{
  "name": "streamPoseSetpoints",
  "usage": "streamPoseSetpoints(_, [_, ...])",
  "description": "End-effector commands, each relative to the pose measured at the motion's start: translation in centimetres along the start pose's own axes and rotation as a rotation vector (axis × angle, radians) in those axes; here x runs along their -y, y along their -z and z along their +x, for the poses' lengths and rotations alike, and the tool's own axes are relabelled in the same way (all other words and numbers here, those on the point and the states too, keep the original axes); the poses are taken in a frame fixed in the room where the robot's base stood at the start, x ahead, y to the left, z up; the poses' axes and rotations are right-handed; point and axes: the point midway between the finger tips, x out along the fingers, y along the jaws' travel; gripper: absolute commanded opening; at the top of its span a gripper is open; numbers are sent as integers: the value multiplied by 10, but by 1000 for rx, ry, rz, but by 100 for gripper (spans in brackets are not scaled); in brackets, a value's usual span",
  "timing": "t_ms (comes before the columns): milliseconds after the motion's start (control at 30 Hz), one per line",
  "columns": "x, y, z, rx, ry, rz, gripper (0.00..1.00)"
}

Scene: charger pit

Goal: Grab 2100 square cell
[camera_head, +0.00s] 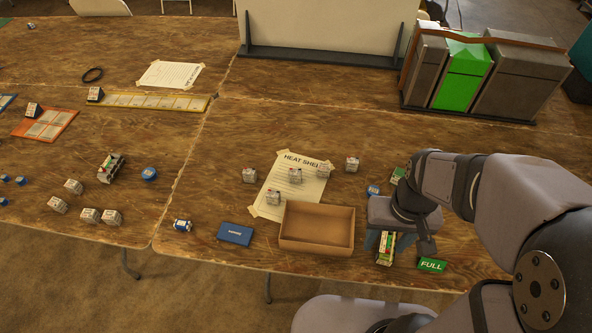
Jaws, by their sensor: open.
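My gripper (392,242) is at the right of the near table, pointing down with its fingers apart. It is over or close above a green-and-white block with cells (386,249), which it partly hides; I cannot tell whether they touch. Small whitish square cells stand around the "HEAT SHEL..." paper: one at its left (249,175), one on its lower part (273,197), one near its middle (295,175), one at its upper right (323,170) and one right of it (351,164). More square cells stand on the left table (73,186). Their markings are too small to read, so I cannot tell which is 2100.
An open cardboard box (317,245) stands left of my gripper, with a blue box (235,234) beyond it. A green "FULL" sign (432,265) lies at the right. Grey and green bins (463,75) stand behind. The table's back middle is clear.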

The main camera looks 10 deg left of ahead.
Motion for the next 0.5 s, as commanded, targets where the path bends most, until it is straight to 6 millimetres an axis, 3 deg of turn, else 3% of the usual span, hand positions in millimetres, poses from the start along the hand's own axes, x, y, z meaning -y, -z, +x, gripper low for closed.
streamPoseSetpoints(167, [14, 40, 33, 20, 79, -99, 46])
streamPoseSetpoints(500, [71, 168, 113, -57, 407, -497, 46])
